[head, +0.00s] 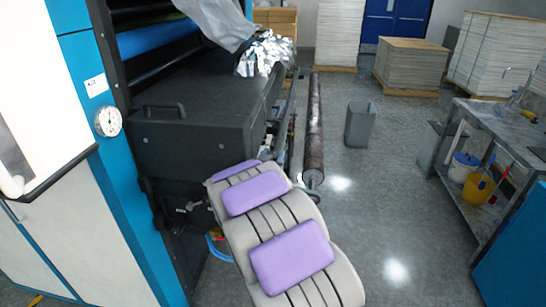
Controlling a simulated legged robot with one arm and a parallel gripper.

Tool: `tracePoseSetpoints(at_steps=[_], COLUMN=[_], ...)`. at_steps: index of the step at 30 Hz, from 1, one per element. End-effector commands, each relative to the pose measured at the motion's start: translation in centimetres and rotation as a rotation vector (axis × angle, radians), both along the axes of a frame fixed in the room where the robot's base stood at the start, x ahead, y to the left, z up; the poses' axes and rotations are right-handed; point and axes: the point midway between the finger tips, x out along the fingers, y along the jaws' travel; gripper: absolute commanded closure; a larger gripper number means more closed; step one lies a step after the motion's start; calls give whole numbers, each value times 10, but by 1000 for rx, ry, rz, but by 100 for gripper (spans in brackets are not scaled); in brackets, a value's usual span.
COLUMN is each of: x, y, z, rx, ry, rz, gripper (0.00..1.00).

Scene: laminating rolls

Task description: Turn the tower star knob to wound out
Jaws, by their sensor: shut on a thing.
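The blue and white machine tower (75,60) stands at the left, with a round white gauge on its side. I cannot make out the star knob; the low side of the machine behind my arm is partly hidden. My arm, grey with purple pads, reaches from the bottom centre up to the dark lower side of the machine. Small metal parts (192,207) show just left of the arm, too small to tell apart.
A black machine housing with a handle (160,110) is beside the tower. A long dark roll (314,130) lies right of it. A grey bin (360,124) stands on open floor. A workbench (505,125) with buckets is at the right; pallet stacks (410,65) are behind.

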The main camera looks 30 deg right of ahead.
Motion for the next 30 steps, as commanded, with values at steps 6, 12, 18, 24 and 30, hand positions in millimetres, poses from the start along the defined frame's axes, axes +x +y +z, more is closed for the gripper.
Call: tracePoseSetpoints(at_steps=[6,12,18,24,30], x=[1,0,0,-2,-1], y=[0,0,-2,-4,-5], z=[0,0,1,1,4], rx=[-1,-1,-2,1,1], ry=[-1,0,-1,1,-3], rz=[5,42,136,277,429], gripper=[82,82,82,82,82])
